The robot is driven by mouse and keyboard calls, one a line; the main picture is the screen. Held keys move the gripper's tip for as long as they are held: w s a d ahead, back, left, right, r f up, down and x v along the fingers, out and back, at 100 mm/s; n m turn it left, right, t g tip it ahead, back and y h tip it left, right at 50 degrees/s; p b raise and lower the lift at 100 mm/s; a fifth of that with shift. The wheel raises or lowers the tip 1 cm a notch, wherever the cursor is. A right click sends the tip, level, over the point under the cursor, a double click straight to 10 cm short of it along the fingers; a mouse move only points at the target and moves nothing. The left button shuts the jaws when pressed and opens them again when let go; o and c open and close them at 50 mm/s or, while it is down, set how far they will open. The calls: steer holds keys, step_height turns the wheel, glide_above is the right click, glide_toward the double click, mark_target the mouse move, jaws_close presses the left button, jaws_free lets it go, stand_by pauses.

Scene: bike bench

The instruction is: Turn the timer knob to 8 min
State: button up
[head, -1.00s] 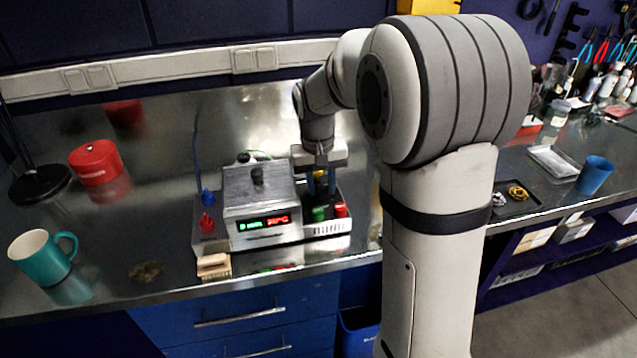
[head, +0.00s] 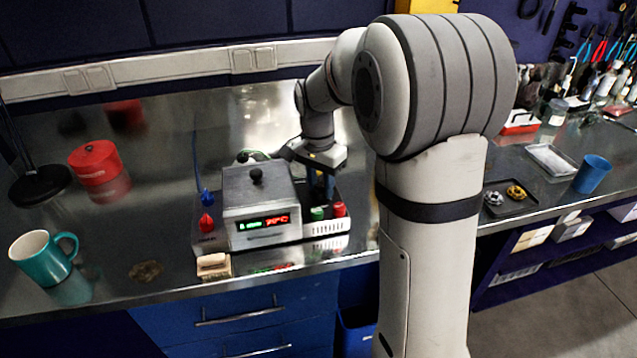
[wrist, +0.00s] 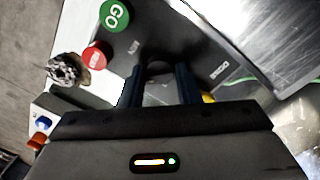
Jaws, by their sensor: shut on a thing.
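The metal device (head: 262,208) stands on the steel bench, with a lit display (head: 263,222) on its front. I cannot read its digits for certain. My gripper (head: 321,190) points down at the device's right part, behind the green button (head: 317,213) and red button (head: 339,209). In the wrist view my gripper (wrist: 160,82) has a dark round knob (wrist: 159,69) between its fingertips and is shut on it. The knob's pointer and scale cannot be made out; in the head view the fingers hide it. The green GO button (wrist: 114,14) and red button (wrist: 95,57) lie beside it.
A black-knobbed lid (head: 256,176) tops the device close left of my gripper. Blue (head: 207,197) and red (head: 206,223) pieces stand at its left end.

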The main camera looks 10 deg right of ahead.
mark_target(318, 185)
steer(key=shift+s+f+m, duration=0.1)
steer(key=shift+f+m, duration=0.05)
steer(key=shift+m, duration=0.25)
steer(key=shift+a, duration=0.1)
steer(key=o, duration=0.7)
steer(key=shift+o, duration=1.2)
steer(key=r, duration=0.8)
steer(key=shift+w+a, duration=0.15)
steer(key=shift+w, duration=0.15)
